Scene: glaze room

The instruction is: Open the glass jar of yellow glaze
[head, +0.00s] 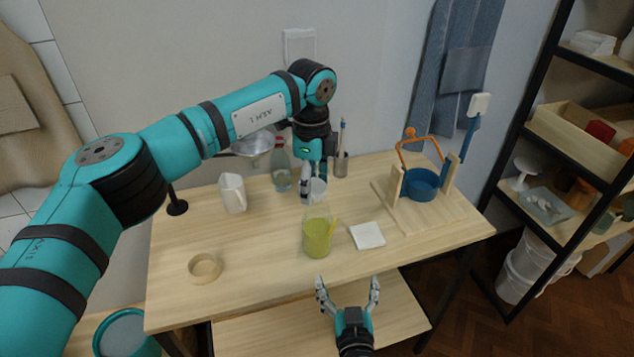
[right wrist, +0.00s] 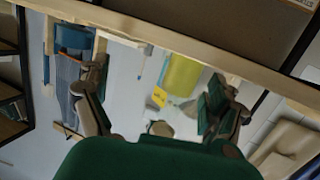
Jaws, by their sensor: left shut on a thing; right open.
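The glass jar of yellow glaze (head: 318,238) stands upright near the table's front middle, clear glass above the yellow. It also shows, upside down, in the right wrist view (right wrist: 183,75), with a small yellow tag (right wrist: 158,97) beside it. My left gripper (head: 307,191) is just behind and above the jar, fingers pointing down, shut on a whitish round thing (head: 319,188). The fingers partly hide it, so I cannot tell whether it is a lid. My right gripper (head: 347,284) is open and empty, in front of the table edge, its fingers pointing toward the jar.
A white tile (head: 367,236) lies right of the jar. A wooden ring (head: 205,268) and a white jug (head: 232,193) are to the left. A bottle (head: 281,168) and a brush pot (head: 341,165) stand behind. A wooden stand with a blue pot (head: 421,184) is at right.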

